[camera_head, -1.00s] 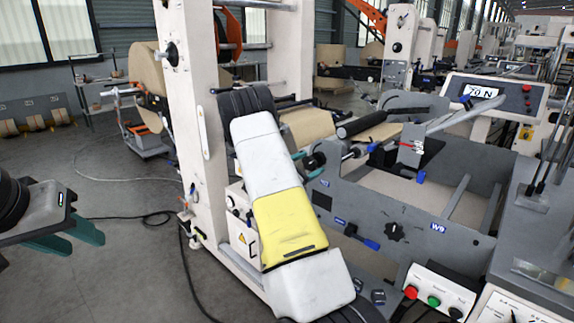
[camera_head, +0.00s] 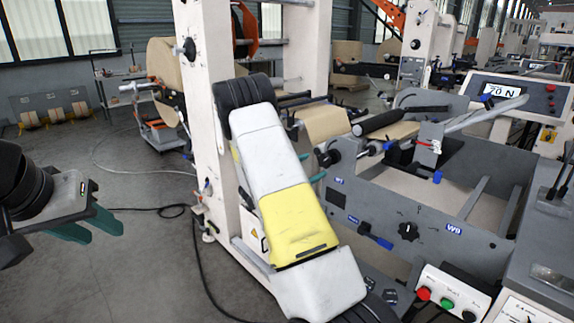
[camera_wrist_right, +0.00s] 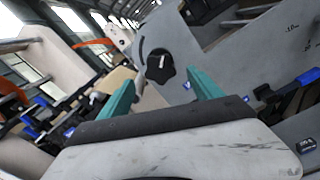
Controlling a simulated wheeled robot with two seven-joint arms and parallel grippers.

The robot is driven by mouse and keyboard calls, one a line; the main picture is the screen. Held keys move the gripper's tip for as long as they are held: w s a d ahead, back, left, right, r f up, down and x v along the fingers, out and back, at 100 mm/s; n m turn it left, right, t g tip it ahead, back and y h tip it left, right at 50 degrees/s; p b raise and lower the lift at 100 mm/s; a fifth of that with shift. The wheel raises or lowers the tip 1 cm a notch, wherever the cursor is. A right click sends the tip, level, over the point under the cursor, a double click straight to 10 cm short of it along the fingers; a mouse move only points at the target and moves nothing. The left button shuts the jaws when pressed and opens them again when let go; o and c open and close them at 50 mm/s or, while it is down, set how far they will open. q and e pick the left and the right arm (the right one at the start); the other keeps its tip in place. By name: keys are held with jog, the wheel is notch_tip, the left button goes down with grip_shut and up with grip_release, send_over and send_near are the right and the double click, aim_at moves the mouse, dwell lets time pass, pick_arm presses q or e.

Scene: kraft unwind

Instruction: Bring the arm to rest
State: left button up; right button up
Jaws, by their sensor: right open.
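My right arm (camera_head: 275,160), white with a yellow band, reaches up and forward in the head view, in front of the cream machine column. It hides most of my right gripper; only bits of its teal fingers show past the arm's right edge. In the right wrist view, my right gripper (camera_wrist_right: 161,82) is open with nothing between its two teal fingers. A black knob (camera_wrist_right: 160,65) on a grey panel shows beyond the fingertips. My left gripper (camera_head: 106,233) is at the left edge of the head view, its teal fingers apart and empty above bare floor.
The cream column (camera_head: 207,130) stands close behind my right arm. The grey machine frame (camera_head: 400,215) with knob and blue handles is right of it. A button box (camera_head: 447,293) sits low right.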

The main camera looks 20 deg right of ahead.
jog(key=s+a+r+m+g+y, duration=0.1)
jog(key=s+r+m+g+y, duration=0.1)
jog(key=s+m+y, duration=0.3)
jog(key=s+a+r+m+g, duration=0.1)
jog(key=s+r+m+g, duration=0.1)
jog(key=s, duration=0.6)
jog(key=s+a+r+m+g+y, duration=0.1)
jog(key=s+r+m+g+y, duration=0.1)
jog(key=s+m+y, duration=0.3)
jog(key=s+a+r+m+t+y, duration=0.2)
jog(key=s+a+r+y, duration=0.2)
jog(key=s+a, duration=0.4)
jog(key=s+a+r+m+t+y, duration=0.3)
jog(key=s+a, duration=0.5)
jog(key=a, duration=0.6)
notch_tip(320, 180, up, 2)
jog(key=shift+s+a+r+y, duration=0.2)
jog(key=shift+s+y, duration=0.1)
jog(key=shift+y, duration=0.6)
